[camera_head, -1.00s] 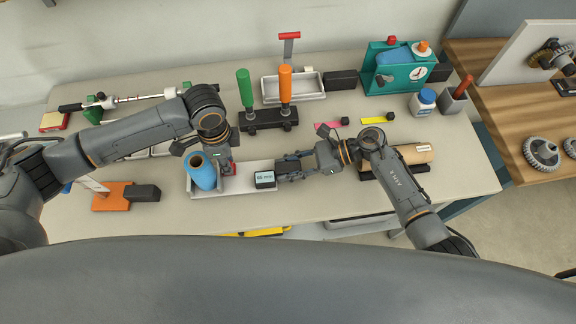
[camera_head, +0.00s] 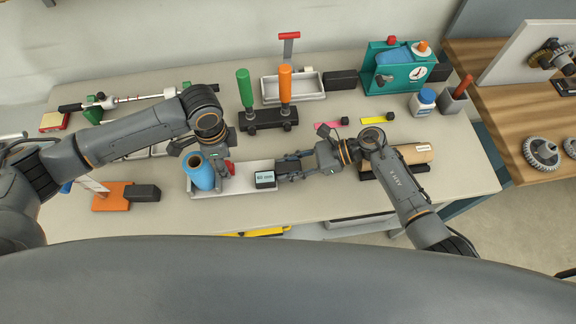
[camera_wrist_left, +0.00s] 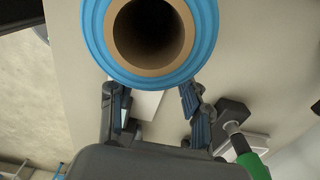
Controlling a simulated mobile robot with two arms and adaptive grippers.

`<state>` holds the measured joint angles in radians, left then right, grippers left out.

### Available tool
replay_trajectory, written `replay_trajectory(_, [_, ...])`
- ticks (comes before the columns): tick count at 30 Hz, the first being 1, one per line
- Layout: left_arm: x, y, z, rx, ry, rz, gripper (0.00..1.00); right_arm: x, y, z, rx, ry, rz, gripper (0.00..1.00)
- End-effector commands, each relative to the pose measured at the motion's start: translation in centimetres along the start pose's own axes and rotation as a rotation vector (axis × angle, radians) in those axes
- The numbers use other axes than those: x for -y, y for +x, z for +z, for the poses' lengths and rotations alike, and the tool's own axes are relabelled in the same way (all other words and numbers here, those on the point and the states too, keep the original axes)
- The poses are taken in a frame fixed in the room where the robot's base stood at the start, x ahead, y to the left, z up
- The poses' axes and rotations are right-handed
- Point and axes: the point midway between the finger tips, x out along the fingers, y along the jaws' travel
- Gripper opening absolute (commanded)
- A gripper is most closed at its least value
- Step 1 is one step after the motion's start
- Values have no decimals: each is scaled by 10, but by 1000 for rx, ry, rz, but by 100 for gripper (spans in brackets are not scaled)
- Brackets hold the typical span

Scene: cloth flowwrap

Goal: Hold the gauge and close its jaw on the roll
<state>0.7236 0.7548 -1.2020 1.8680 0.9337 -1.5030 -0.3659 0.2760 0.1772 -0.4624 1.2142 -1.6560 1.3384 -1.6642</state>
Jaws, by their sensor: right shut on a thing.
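The blue roll (camera_head: 199,174) stands at the left end of the pale gauge (camera_head: 243,177), slightly tilted in the head view. The gauge has a dark block with a small lit display (camera_head: 264,178) and a red part beside the roll, partly hidden by my left gripper. My left gripper (camera_head: 221,172) is just right of the roll. In the left wrist view its fingers (camera_wrist_left: 153,103) are apart, with the roll's open end (camera_wrist_left: 150,38) beyond them; I cannot tell if they touch anything. My right gripper (camera_head: 284,171) is shut on the gauge's right end.
A stand with green and orange handles (camera_head: 265,119) is behind the gauge. An orange block (camera_head: 111,196) lies to the left. A tan roll (camera_head: 409,155) lies on a dark base behind my right arm. A teal machine (camera_head: 398,72) stands at the back right.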

Motion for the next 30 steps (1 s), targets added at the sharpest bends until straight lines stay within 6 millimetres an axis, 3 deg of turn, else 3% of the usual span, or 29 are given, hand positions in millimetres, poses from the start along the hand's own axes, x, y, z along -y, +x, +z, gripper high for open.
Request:
replay_trajectory(8, [0, -8, -1, -3, 2, -2, 48, 0, 0, 0, -1, 0, 0, 0])
replay_trajectory(21, [1, -92, 0, -2, 1, -4, 48, 0, 1, 0, -1, 0, 1, 0])
replay_trajectory(30, [0, -119, 0, 0, 1, 0, 48, 0, 1, 0, 0, -1, 1, 0])
